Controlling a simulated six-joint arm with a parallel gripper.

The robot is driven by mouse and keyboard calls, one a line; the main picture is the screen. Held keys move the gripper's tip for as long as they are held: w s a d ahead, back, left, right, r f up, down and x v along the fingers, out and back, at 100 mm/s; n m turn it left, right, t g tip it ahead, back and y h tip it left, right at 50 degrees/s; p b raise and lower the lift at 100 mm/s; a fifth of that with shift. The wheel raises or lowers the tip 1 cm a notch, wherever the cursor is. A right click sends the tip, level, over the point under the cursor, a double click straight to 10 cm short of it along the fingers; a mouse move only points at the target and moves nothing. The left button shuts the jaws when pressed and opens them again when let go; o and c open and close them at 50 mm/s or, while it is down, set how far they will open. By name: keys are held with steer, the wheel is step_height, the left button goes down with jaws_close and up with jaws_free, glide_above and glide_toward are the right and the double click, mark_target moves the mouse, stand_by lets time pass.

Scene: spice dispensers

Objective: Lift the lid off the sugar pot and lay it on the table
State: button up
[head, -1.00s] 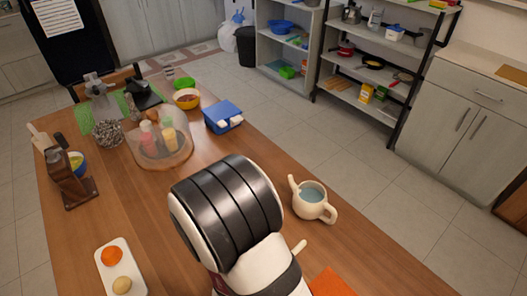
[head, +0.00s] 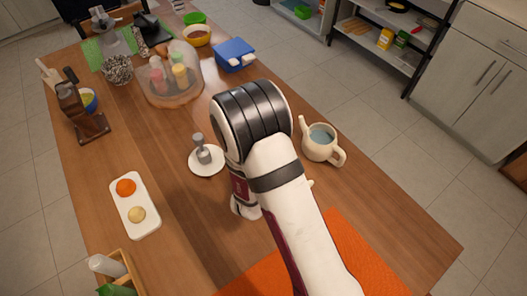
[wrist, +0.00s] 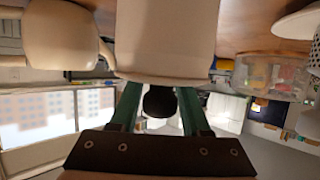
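In the wrist view, which is upside down, a cream pot (wrist: 167,40) is straight ahead of my gripper (wrist: 160,92). I take it to be the sugar pot. A round black knob (wrist: 160,101) shows at its lid end, between my two green fingers. The fingers look apart, with a narrow gap on each side of the knob. The seam between lid and pot is not clear. In the head view my arm hides the pot and the gripper. A small cream tip (head: 310,183) peeks out beside my arm; I cannot tell what it belongs to.
A cream teapot (head: 320,142) with bluish contents stands right of my arm, close beside the pot in the wrist view (wrist: 60,38). A white saucer (head: 206,161) with a grey object lies left. An orange mat (head: 350,250) lies in front. Bare table (head: 180,215) shows at left.

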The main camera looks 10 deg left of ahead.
jaws_close()
